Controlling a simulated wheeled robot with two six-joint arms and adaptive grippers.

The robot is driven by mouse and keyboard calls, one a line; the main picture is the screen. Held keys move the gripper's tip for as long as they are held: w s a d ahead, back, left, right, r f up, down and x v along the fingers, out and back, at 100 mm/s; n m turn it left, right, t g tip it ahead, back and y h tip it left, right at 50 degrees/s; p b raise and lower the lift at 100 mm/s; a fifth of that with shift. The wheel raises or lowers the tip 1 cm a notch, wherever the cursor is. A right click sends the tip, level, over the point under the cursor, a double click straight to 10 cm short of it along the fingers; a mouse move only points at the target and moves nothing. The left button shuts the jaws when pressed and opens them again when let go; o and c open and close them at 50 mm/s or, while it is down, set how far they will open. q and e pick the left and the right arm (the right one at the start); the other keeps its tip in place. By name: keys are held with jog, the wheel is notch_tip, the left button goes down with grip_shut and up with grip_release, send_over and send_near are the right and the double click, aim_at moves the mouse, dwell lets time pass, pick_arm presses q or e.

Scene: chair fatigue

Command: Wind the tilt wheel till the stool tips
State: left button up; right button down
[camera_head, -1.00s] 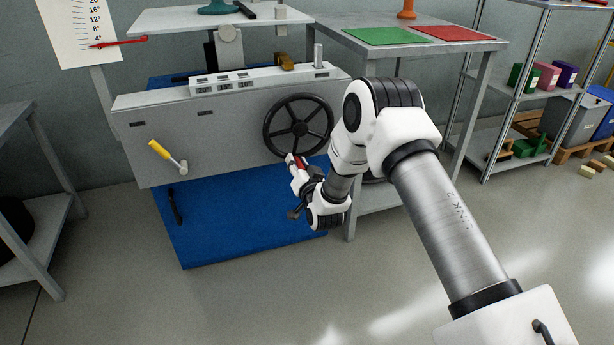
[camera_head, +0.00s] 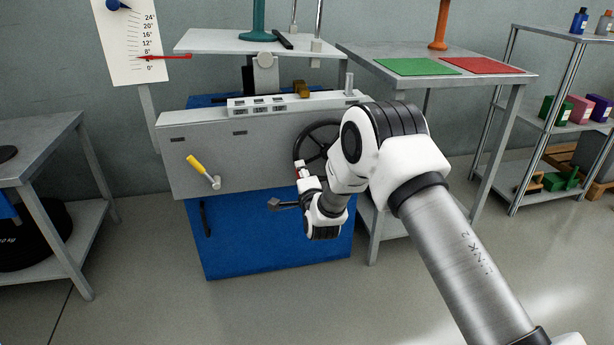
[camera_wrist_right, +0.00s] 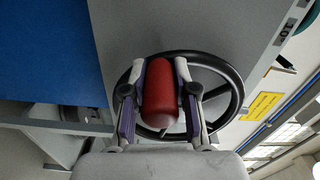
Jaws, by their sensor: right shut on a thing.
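The black tilt wheel (camera_head: 318,142) is on the right front of the grey machine housing (camera_head: 240,165). My right gripper (camera_head: 302,172) is at the wheel's lower left, partly hidden by my own arm. In the right wrist view my right gripper (camera_wrist_right: 160,105) is shut on the wheel's red handle (camera_wrist_right: 160,90), with the wheel rim (camera_wrist_right: 240,95) around it. A teal stool (camera_head: 258,22) stands on the white platform (camera_head: 215,42), its top cut off by the frame. The red pointer (camera_head: 170,57) lies between 8° and 0° on the scale board (camera_head: 125,35). My left gripper is out of view.
A side table (camera_head: 365,60) holds a green mat (camera_head: 418,67), a red mat (camera_head: 483,65) and an orange item (camera_head: 440,25). A yellow-handled lever (camera_head: 198,165) sticks out of the housing. Shelves stand at both sides. The front floor is clear.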

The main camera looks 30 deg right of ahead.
aim_at(298, 152)
jog(key=r+m, duration=0.1)
jog(key=r+m+p, duration=0.1)
jog(key=r+m, duration=0.1)
jog(key=shift+w+a, duration=0.1)
jog(key=shift+a, duration=0.25)
jog(key=shift+r+m+p, duration=0.2)
jog(key=shift+r+m, duration=0.3)
jog(key=shift+m, duration=0.35)
jog(key=shift+r+m+p, duration=0.15)
jog(key=shift+r+m, duration=0.35)
jog(key=shift+m, duration=0.35)
jog(key=shift+d, duration=0.1)
jog(key=c, duration=0.9)
grip_release()
jog(key=v, duration=1.2)
